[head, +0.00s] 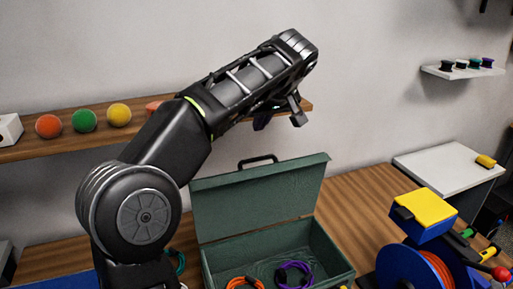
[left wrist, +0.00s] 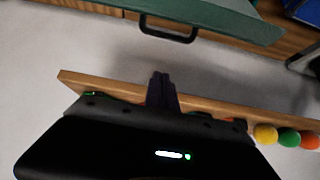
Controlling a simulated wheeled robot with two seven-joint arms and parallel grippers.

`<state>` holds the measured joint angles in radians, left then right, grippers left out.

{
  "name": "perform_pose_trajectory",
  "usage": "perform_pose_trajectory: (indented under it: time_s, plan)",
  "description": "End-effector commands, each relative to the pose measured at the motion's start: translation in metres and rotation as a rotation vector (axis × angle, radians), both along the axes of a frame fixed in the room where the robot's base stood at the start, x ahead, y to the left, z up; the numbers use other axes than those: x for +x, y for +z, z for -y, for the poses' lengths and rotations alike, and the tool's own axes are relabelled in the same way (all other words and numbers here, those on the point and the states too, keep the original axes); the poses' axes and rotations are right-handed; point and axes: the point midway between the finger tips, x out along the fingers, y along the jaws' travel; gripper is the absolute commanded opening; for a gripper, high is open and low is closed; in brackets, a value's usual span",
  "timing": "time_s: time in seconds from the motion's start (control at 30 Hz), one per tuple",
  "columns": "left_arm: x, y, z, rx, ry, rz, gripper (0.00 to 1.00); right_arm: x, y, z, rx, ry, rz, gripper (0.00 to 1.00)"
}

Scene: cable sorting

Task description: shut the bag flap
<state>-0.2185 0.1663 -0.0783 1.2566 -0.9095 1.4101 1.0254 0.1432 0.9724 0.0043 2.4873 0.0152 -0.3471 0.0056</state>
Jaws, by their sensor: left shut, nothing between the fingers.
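The dark green bag (head: 334,262) is a box-like case on the wooden table. Its flap (head: 262,198) stands open and upright at the back, with a black handle (head: 258,160) on its top edge. An orange cable coil (head: 243,283) and a purple cable coil (head: 306,277) lie inside. My left gripper (head: 281,119) is shut and empty, above and behind the flap, apart from it. In the left wrist view, its closed fingers (left wrist: 162,90) point toward the flap (left wrist: 225,18) and handle (left wrist: 168,37). My right gripper is not in view.
A wall shelf (head: 60,131) with coloured balls runs behind my left arm. A blue cable reel (head: 405,268) and a yellow-topped blue block (head: 425,208) stand right of the bag. A white board (head: 445,168) lies at the far right. A small shelf (head: 462,71) hangs above it.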

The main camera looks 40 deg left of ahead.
Motion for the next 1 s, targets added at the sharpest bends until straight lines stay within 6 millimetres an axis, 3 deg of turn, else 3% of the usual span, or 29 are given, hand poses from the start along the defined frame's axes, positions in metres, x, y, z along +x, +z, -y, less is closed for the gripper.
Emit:
perform_pose_trajectory:
  time_s: [0.17, 0.37, 0.47, 0.77, 1.0]
  plan:
    - [0.001, -0.005, -0.002, 0.000, 0.001, 0.000, 0.00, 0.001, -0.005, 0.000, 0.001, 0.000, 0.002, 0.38]
    - [0.008, -0.026, -0.013, 0.000, 0.003, -0.002, 0.00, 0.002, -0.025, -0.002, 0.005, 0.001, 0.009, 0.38]
    - [0.014, -0.032, -0.021, 0.001, 0.003, -0.004, 0.00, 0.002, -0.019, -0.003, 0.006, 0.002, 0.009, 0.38]
    - [0.035, -0.078, -0.052, -0.001, 0.004, -0.004, 0.00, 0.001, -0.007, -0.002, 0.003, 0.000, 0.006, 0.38]
    - [0.018, -0.088, -0.026, 0.000, -0.002, -0.002, 0.00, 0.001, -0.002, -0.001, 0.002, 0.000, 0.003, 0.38]
